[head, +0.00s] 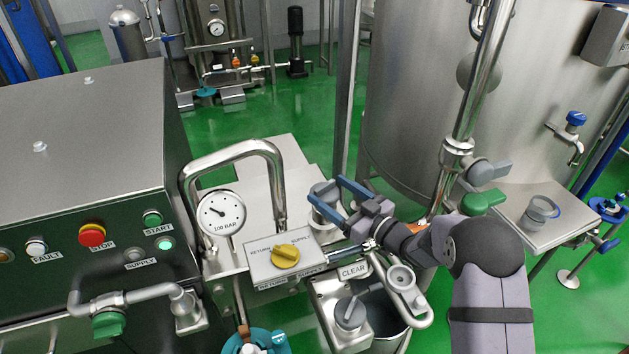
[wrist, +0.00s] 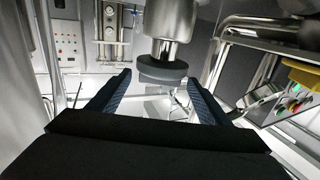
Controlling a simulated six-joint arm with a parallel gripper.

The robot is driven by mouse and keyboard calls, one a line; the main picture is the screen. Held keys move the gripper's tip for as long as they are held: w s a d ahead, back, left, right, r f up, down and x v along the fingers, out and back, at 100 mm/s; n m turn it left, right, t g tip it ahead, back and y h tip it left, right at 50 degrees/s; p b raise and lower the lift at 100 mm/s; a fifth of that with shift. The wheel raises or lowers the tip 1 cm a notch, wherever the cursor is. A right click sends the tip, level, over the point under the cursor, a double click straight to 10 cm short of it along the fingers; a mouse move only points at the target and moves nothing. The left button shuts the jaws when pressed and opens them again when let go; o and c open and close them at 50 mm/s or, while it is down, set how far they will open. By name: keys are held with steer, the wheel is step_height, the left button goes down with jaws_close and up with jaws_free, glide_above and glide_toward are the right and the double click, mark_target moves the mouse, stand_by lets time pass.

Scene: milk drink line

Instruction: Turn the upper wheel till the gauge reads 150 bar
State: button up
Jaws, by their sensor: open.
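The pressure gauge (head: 220,212) has a round white face marked in BAR at the left of the bent steel pipe. Its needle points left and slightly up; the exact value is too small to read. A dark grey round wheel (wrist: 162,70) sits at the end of a steel cylinder in the wrist view. My gripper (head: 326,187) is open at this cylinder in the head view, one finger on each side. In the wrist view my gripper (wrist: 158,85) shows the wheel between and beyond its fingertips, with gaps on both sides. Contact cannot be seen.
A yellow selector knob (head: 285,255) on a RETURN/SUPPLY box stands left of my gripper. A grey knob (head: 350,313) sits below the CLEAR label. The bent steel pipe (head: 276,175) rises behind the box. A large tank (head: 420,110) stands behind my gripper.

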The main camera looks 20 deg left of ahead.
steer(key=shift+p+x, duration=0.55)
steer(key=shift+x, duration=2.85)
steer(key=c, duration=1)
steer(key=shift+c, duration=0.2)
steer(key=shift+w+d+m+t+h+b, duration=0.2)
steer(key=shift+m+t+h+b, duration=0.5)
steer(key=shift+t, duration=0.25)
steer(key=shift+w+d+m+t+h+b, duration=0.1)
steer(key=shift+w+m+t+h+b, duration=0.1)
steer(key=shift+m+t+h+b, duration=0.65)
steer(key=shift+w+d+m+t+h+b, duration=0.15)
steer(key=shift+m+t+h+b, duration=0.35)
steer(key=shift+t, duration=0.6)
